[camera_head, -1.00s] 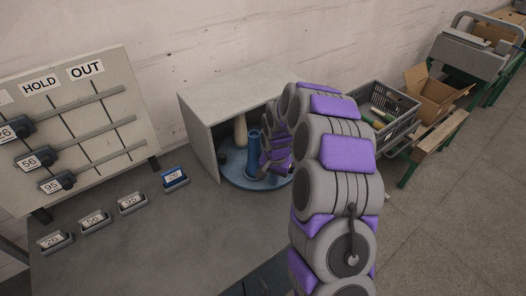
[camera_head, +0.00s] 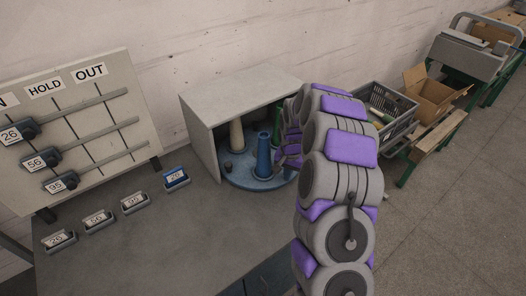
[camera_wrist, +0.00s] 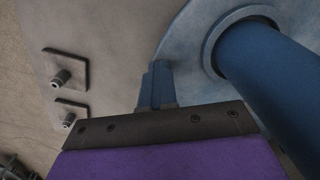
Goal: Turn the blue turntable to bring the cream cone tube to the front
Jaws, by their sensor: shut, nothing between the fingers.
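The blue turntable (camera_head: 246,182) sits under a grey open-fronted cover. The cream cone tube (camera_head: 237,135) stands upright on it at the back left. A blue cone tube (camera_head: 263,157) stands nearer the front, and a green cone tube (camera_head: 278,126) shows behind it to the right. In the wrist view, the blue tube (camera_wrist: 268,75) rises from a ring on the turntable disc (camera_wrist: 190,45). My gripper (camera_wrist: 157,72) is shut and empty, low over the disc's edge, left of the blue tube. Whether it touches the disc is unclear. In the head view my arm hides the turntable's right side.
The grey cover (camera_head: 240,95) closes over the turntable above and at the left side. A grey crate (camera_head: 392,118) stands right, beyond my arm.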

